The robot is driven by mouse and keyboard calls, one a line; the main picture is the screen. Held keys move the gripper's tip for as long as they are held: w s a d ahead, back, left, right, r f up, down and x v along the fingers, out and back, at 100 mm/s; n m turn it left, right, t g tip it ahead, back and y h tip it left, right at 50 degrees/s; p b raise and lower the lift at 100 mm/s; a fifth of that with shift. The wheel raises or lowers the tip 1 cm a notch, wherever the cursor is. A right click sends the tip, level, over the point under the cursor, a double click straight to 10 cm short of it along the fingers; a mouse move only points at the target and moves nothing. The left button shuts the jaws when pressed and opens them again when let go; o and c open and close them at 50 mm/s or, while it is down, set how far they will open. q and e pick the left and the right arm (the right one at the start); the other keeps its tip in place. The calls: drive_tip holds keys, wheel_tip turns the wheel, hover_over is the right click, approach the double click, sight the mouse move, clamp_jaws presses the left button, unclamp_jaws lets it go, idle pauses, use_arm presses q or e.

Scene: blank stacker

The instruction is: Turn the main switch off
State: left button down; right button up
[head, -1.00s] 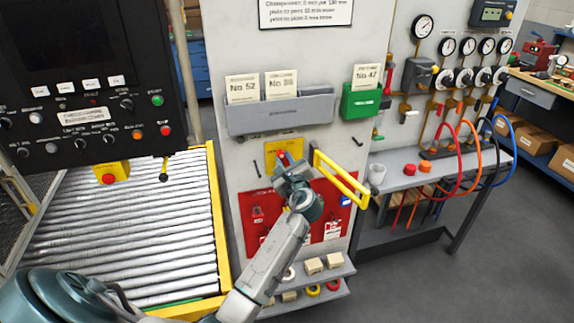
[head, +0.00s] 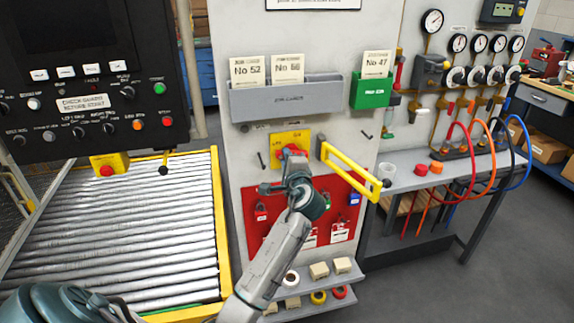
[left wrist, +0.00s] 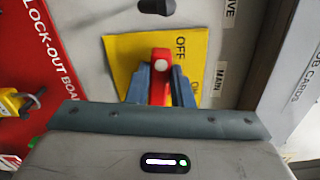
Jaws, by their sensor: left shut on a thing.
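The main switch is a red handle (left wrist: 160,68) on a yellow plate (left wrist: 125,52) marked OFF and ON, next to a MAIN label. In the head view the yellow plate (head: 291,137) is on the grey panel below the card holder, with the red handle mostly hidden by my gripper. My left gripper (head: 292,158) is shut on the red handle; in the left wrist view its two fingers (left wrist: 160,88) sit on either side of it. I cannot tell exactly which mark the handle points to. My right gripper is not in view.
A yellow bar handle (head: 350,168) sticks out just right of the switch. Below is the red lock-out board (head: 338,190) with padlocks and tags. The grey card holder (head: 285,100) is above. A roller conveyor (head: 130,230) lies left.

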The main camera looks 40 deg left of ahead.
use_arm(q)
drive_tip(key=shift+f+n+b, duration=0.35)
drive_tip(key=shift+n+b, duration=0.3)
drive_tip(key=shift+n, duration=0.25)
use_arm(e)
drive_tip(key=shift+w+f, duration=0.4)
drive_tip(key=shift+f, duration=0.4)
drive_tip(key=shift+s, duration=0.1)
use_arm(q)
drive_tip(key=c, duration=1.3)
unclamp_jaws()
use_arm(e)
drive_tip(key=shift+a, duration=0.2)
use_arm(q)
drive_tip(key=shift+d, duration=0.1)
drive_tip(key=b+v, duration=0.2)
drive_tip(key=v, duration=0.8)
drive_tip(key=shift+s+d+r, duration=0.1)
drive_tip(key=shift+s+d, duration=0.15)
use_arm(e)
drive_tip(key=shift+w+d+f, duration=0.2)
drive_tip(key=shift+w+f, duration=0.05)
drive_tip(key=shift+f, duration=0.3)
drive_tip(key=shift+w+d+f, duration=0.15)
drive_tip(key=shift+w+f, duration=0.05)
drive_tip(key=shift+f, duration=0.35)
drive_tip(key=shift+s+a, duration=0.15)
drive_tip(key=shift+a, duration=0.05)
